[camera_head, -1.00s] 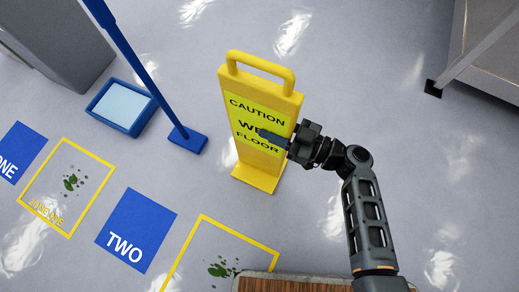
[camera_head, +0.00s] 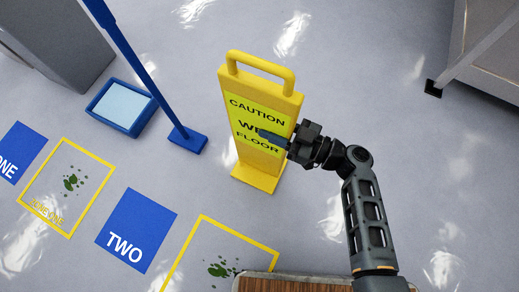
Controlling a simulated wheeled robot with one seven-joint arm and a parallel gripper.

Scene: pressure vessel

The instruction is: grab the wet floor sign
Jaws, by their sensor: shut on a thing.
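The yellow wet floor sign (camera_head: 252,164) stands upright on the grey floor in the middle of the head view. It has a loop handle on top and a face reading CAUTION WET FLOOR. My gripper (camera_head: 278,138) reaches in from the right at the sign's right edge, about mid-height. It is shut on the sign, with one blue finger lying across the front face over part of the word WET. The other finger is hidden behind the sign.
A blue mop (camera_head: 140,68) with its flat head on the floor and a blue tray (camera_head: 147,117) of pale liquid stand left of the sign. Blue floor squares and yellow-outlined zones with green splotches lie at lower left. A metal table (camera_head: 490,60) is at upper right.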

